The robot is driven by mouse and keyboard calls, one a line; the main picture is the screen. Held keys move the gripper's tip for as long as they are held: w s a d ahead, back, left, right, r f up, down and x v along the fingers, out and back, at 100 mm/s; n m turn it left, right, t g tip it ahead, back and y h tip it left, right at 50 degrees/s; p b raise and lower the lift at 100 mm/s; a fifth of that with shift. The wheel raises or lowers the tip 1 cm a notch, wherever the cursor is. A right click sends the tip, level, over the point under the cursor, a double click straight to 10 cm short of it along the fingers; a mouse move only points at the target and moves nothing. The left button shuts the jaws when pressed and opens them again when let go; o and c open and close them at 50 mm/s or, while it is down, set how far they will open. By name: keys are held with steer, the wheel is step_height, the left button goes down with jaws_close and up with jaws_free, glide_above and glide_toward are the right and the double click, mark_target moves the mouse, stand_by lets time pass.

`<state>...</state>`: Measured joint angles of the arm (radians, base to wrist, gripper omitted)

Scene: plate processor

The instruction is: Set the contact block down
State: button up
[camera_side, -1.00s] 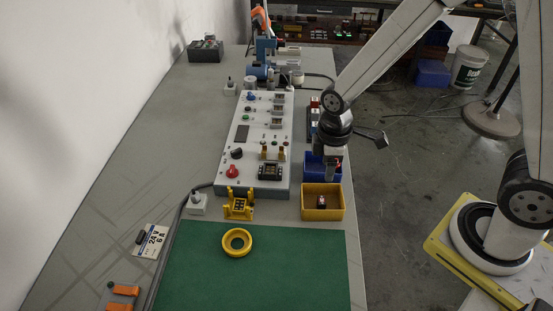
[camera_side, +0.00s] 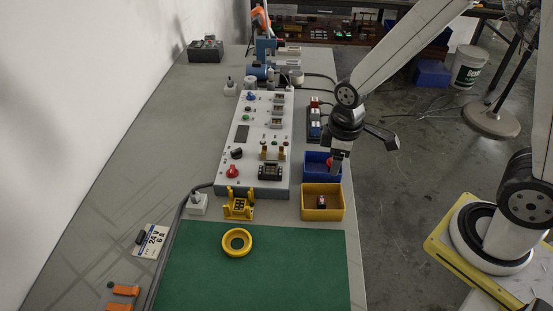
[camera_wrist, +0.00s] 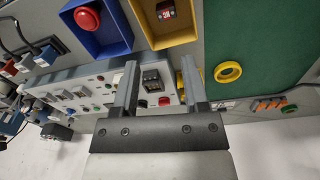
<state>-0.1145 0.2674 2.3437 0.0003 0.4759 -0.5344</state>
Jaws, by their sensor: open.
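A small dark block with red on it (camera_side: 322,201), which looks like the contact block, lies inside the yellow bin (camera_side: 306,214). It also shows in the wrist view (camera_wrist: 166,11), near the top edge, apart from my fingers. My gripper (camera_side: 336,167) hangs above the blue bin (camera_side: 309,168), just behind the yellow bin in the side view. In the wrist view my gripper (camera_wrist: 159,64) has its two fingers spread with nothing held between them. The yellow bin's wall (camera_wrist: 148,30) is also in the wrist view.
A red button (camera_wrist: 87,18) sits in the blue bin. The grey panel (camera_side: 232,150) with switches and connectors stands to the left of the bins.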

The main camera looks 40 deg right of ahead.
steer(key=s+d+r+m+t, duration=0.2)
steer(key=s+d+r+m, duration=0.1)
steer(key=m, duration=0.4)
steer(key=shift+s+d+r, duration=0.2)
steer(key=shift+s+d, duration=0.1)
steer(key=shift+d, duration=0.05)
stand_by(0.8)
